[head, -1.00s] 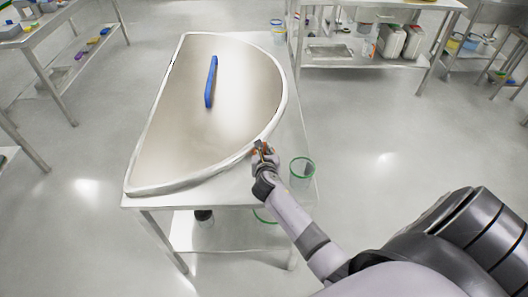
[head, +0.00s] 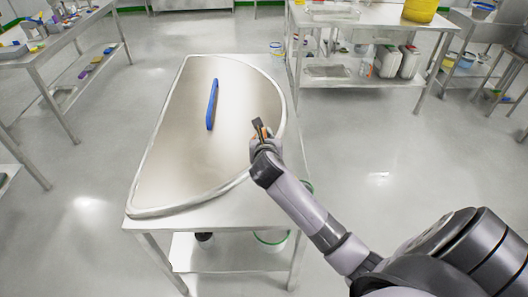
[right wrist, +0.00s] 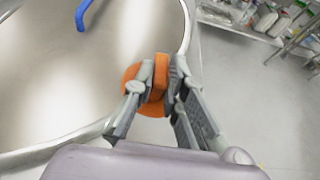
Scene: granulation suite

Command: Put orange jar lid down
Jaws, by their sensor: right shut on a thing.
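The orange jar lid (right wrist: 131,74) is held between the fingers of my right gripper (right wrist: 158,80) in the right wrist view. Only a sliver of orange shows at the gripper (head: 261,130) in the head view. My right gripper is shut on the lid, over the right part of a large half-round steel panel (head: 200,150) with a pale rim, which lies on a steel table (head: 232,208). I cannot tell whether the lid touches the panel. A green-rimmed jar (head: 308,185) is mostly hidden behind my right arm. My left gripper is not in view.
A blue handle (head: 212,104) stands up from the panel, left of my gripper. A green-rimmed bucket (head: 271,239) and a dark object (head: 205,240) are on the lower shelf. Another steel table (head: 375,20) stands behind at right. The table's front strip is bare.

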